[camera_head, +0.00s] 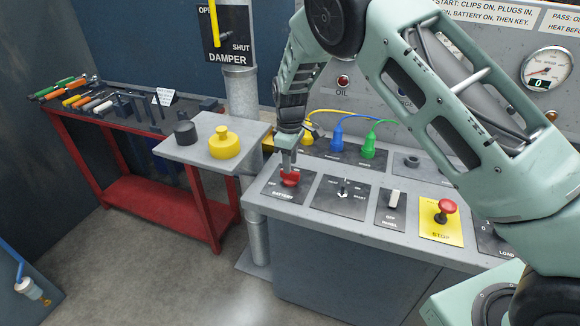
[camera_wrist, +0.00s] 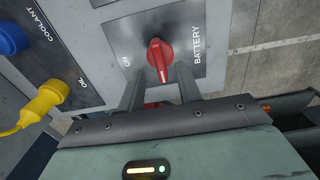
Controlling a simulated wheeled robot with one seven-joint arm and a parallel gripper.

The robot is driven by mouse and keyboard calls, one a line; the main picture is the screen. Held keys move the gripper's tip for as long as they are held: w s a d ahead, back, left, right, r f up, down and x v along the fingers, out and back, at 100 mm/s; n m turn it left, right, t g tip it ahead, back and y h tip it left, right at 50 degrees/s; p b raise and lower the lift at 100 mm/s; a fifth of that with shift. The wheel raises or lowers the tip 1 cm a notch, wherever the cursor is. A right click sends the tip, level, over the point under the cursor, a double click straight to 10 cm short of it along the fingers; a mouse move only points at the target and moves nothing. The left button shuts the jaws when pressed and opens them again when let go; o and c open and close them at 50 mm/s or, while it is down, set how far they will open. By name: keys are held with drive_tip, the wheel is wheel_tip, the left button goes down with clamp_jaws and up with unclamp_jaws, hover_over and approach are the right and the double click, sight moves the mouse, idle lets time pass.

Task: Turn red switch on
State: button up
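The red switch (camera_head: 289,178) is a rotary knob on a dark plate marked BATTERY, at the left end of the grey console. In the wrist view the red knob (camera_wrist: 159,55) stands just beyond my fingertips, with a white line on its lower end. The word ON is printed to its left there. My gripper (camera_head: 288,160) points down over the knob. In the wrist view my gripper (camera_wrist: 160,76) is open, its two fingers apart with the knob lined up between them. I cannot tell whether the fingers touch it.
The console also carries a small key switch (camera_head: 343,188), a white PANEL switch (camera_head: 394,200) and a red STOP button (camera_head: 447,207). Blue (camera_head: 337,141) and green (camera_head: 369,146) plugs stand behind. A shelf with a yellow cap (camera_head: 224,145) is at left.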

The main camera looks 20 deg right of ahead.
sight(290, 177)
drive_tip(key=shift+f+p, duration=0.35)
drive_tip(key=shift+f, duration=1.65)
clamp_jaws()
